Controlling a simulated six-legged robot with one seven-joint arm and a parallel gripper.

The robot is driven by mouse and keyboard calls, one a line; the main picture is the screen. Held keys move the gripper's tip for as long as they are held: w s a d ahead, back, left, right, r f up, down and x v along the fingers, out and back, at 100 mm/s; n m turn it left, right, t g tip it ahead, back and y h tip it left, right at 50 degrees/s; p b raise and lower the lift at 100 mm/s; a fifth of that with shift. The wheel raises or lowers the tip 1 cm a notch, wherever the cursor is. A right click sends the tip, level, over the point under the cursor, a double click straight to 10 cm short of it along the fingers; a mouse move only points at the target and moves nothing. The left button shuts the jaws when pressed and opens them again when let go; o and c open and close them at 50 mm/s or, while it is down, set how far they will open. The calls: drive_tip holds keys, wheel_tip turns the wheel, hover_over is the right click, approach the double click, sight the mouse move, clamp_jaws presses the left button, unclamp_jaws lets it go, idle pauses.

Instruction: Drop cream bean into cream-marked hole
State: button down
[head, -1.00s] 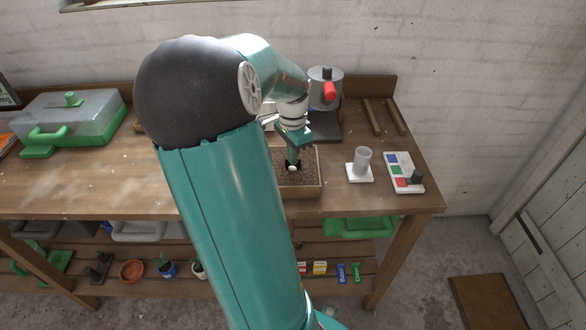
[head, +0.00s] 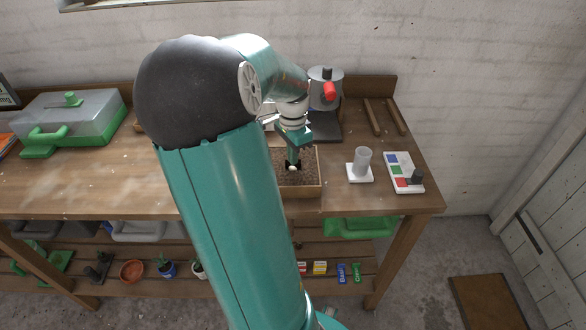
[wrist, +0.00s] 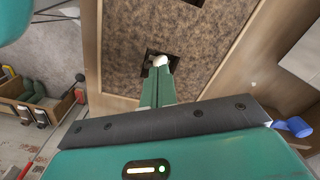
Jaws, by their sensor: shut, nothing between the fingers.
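The cream bean (wrist: 160,61) shows as a small pale shape right at my fingertips, over or in a dark square hole (wrist: 149,54) in the brown soil of a wooden planter box (head: 311,191). In the head view the pale bean (head: 293,168) is just below the finger ends. My gripper (wrist: 158,72) is shut, pointing down at the hole, with the bean beyond its tips rather than held. I cannot tell whether the tips touch the bean. A second dark hole (wrist: 197,3) is at the top edge of the wrist view. No cream marking can be made out.
Right of the box stand a clear cup on a white base (head: 361,164) and a white tray with coloured squares (head: 403,172). A grey pot with a red part (head: 324,91) is behind.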

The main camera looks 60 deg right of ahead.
sight(292, 167)
drive_tip(key=shift+f, duration=0.85)
idle(0.7)
drive_tip(key=shift+r, duration=3.55)
drive_tip(key=w+a+r+n+t, duration=0.2)
drive_tip(key=w+a+n, duration=0.4)
drive_tip(key=a, duration=0.5)
drive_tip(key=w+a+r+n+t, duration=0.15)
drive_tip(key=w+a+n, duration=0.4)
drive_tip(key=a, duration=0.55)
drive_tip(key=s+a+r+n+t, duration=0.1)
drive_tip(key=s+a+n, duration=0.1)
drive_tip(key=a+n, duration=0.4)
drive_tip(key=s+a+r+n+t, duration=0.1)
drive_tip(key=a+n, duration=0.6)
drive_tip(key=a, duration=0.7)
drive_tip(key=shift+s+a+r, duration=0.3)
drive_tip(key=shift+s+r, duration=0.4)
drive_tip(key=shift+r, duration=0.05)
